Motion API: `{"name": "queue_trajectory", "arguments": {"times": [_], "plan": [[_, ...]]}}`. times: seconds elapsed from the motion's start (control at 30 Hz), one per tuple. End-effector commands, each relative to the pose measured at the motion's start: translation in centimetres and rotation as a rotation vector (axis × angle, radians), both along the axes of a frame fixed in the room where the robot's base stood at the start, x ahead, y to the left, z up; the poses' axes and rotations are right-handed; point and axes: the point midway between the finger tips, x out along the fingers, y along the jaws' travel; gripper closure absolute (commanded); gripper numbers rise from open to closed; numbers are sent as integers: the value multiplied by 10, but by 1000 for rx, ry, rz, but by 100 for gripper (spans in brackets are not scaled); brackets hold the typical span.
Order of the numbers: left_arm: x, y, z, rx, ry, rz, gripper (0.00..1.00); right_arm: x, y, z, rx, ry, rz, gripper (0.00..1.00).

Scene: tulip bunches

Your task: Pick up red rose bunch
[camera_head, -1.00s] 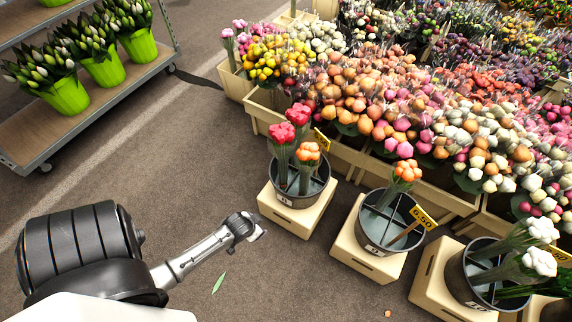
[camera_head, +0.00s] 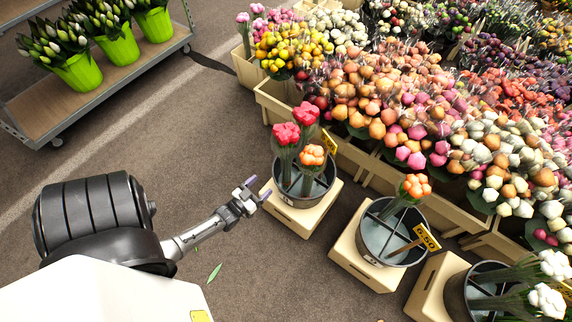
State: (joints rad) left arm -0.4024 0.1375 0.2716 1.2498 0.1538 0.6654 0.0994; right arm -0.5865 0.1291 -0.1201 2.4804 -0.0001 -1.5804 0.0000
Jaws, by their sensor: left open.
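Two red flower bunches stand upright in a dark round bucket (camera_head: 300,198): one at the front left (camera_head: 286,134) and one behind it to the right (camera_head: 305,113). An orange bunch (camera_head: 312,156) shares the bucket, at the front right. My left gripper (camera_head: 258,188) is open and empty, its purple-tipped fingers just left of the bucket. It is lower in the picture than the red blooms and appears apart from their stems. The bucket wall hides the lower stems. My right gripper is not in view.
The bucket stands on a cream crate (camera_head: 310,222). To its right are a bucket with an orange bunch (camera_head: 415,187) and one with white bunches (camera_head: 548,296). Crates packed with flowers fill the back right. A shelf cart (camera_head: 110,82) stands at upper left.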

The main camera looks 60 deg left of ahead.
Motion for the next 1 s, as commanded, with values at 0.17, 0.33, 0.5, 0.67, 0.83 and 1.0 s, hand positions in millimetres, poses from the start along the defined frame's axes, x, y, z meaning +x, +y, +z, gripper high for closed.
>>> {"name": "queue_trajectory", "arguments": {"times": [0.17, 0.33, 0.5, 0.67, 0.83, 1.0], "plan": [[32, 10, -2, -2, -7, -1, 28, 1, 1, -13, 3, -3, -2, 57], [56, 17, -2, -3, -4, 0, 28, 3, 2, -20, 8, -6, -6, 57], [70, 22, -1, -4, -2, 0, 28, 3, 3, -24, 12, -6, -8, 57], [76, 23, -1, -4, -2, 0, 28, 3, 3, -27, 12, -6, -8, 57], [95, 28, -4, -3, -5, -1, 28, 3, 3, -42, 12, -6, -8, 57], [115, 34, -2, -3, -3, 0, 28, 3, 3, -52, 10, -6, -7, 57]]}}
